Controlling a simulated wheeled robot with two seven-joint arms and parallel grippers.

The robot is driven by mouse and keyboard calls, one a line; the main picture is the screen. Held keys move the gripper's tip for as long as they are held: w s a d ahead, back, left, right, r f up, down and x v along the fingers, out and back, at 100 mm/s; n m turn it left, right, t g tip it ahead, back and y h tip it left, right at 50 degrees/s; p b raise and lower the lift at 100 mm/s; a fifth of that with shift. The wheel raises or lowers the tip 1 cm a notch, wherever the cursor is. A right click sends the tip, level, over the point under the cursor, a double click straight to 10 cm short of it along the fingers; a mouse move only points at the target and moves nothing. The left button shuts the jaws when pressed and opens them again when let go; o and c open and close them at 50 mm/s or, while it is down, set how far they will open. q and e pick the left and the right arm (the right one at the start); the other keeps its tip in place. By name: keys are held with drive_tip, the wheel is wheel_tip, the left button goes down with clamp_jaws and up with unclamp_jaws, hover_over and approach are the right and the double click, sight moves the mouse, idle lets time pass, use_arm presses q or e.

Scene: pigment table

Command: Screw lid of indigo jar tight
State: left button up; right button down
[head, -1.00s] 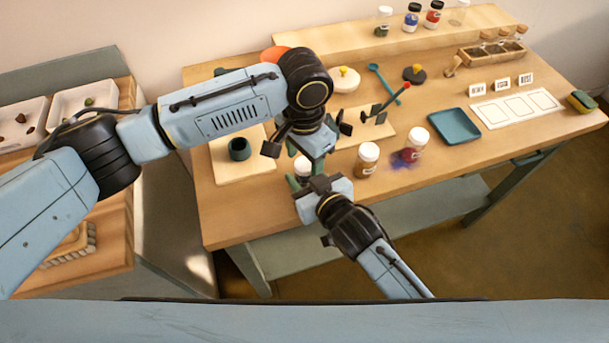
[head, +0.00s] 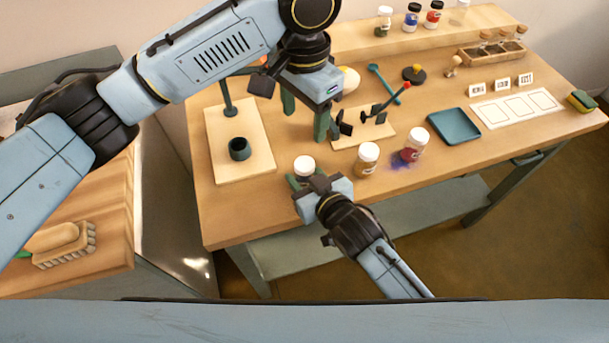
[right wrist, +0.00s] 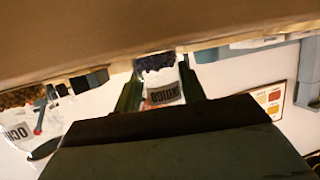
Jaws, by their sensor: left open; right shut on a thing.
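The indigo jar shows in the right wrist view (right wrist: 165,88), upside down in the picture, with dark contents and its label partly readable. My right gripper (head: 305,183) is shut around the jar at the table's front edge. The jar's white lid (head: 304,163) sits on top and is uncovered in the head view; how tight it is cannot be told. My left gripper (head: 305,112) is open and empty, with its two green fingers pointing down, above and apart from the lid.
An ochre jar (head: 367,160) and a red-filled jar (head: 413,147) with white lids stand to the right, a blue-purple stain beside the latter. A teal tray (head: 455,125) lies farther right.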

drive_tip(key=c, duration=0.7)
unclamp_jaws()
drive_tip(key=shift+c, duration=0.2)
drive_tip(key=p+v, duration=0.1)
drive_tip(key=v, duration=1.2)
drive_tip(key=shift+s, duration=0.15)
drive_tip(key=shift+d, duration=0.15)
